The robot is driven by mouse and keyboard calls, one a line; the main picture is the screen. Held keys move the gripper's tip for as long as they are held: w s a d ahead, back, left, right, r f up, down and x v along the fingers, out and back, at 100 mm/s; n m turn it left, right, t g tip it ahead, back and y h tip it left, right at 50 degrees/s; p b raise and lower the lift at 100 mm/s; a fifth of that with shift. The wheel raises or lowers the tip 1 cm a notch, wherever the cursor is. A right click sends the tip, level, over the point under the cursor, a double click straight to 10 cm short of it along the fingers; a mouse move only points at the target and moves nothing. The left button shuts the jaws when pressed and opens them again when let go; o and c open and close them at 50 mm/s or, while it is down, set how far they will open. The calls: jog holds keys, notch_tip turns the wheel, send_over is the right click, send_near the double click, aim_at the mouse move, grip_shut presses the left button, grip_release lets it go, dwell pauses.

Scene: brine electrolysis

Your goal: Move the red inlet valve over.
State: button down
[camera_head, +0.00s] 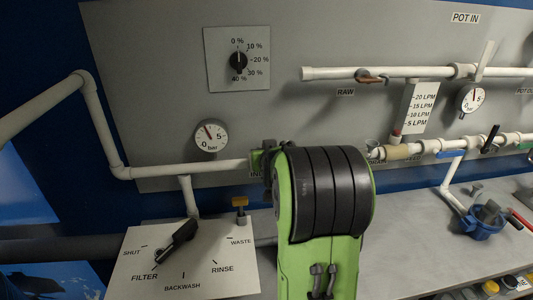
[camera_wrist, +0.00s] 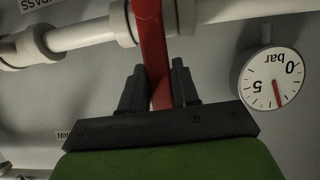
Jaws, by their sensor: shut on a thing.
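The red inlet valve shows in the wrist view as a long red handle (camera_wrist: 152,42) that crosses in front of a white pipe and runs down between my fingers. My gripper (camera_wrist: 159,78) has its two black fingers on either side of the handle, shut on it. In the head view the red handle is hidden behind my green and black arm, and the fingertips cannot be made out there.
A white pipe (camera_wrist: 85,33) with collars runs close behind the handle. A pressure gauge (camera_wrist: 271,82) sits to the right in the wrist view. In the head view, a black selector lever (camera_head: 177,242) stands at lower left and a blue-bodied fitting (camera_head: 484,219) at right.

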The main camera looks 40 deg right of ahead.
jog(key=c, duration=0.9)
grip_release()
jog(key=v, duration=1.5)
jog(key=shift+s+a+r, duration=0.15)
jog(key=shift+s+a, duration=0.05)
jog(key=shift+s, duration=0.1)
jog(key=shift+a, duration=0.1)
